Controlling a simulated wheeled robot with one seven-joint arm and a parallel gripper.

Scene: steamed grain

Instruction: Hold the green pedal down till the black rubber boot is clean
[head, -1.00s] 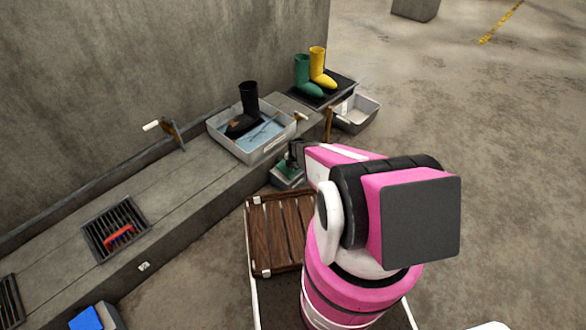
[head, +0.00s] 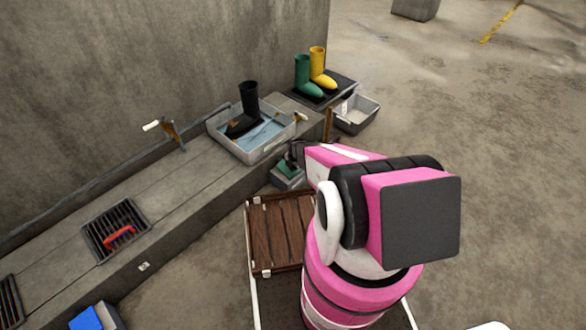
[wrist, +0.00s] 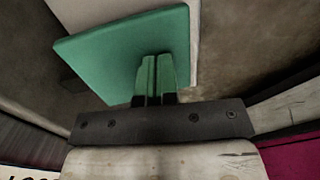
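The black rubber boot (head: 250,99) stands upright in a grey tub (head: 262,153) of bluish water on the concrete ledge. Brown dirt shows on its foot. The green pedal (head: 287,169) sits on a grey base low beside the ledge, below the tub; it also shows large in the wrist view (wrist: 112,52). My gripper (wrist: 155,62) is shut, its two fingers side by side with nothing between them. Its tips overlap the pedal's face in the wrist view; I cannot tell whether they press it. In the head view my arm partly hides the gripper (head: 298,154).
Green and yellow boots (head: 317,72) stand on a black mat behind the tub. A grey bin (head: 357,114) stands to the right. A wooden slatted board (head: 280,234) lies below the pedal. A drain grate (head: 100,236) with a red brush is at left. The floor at right is open.

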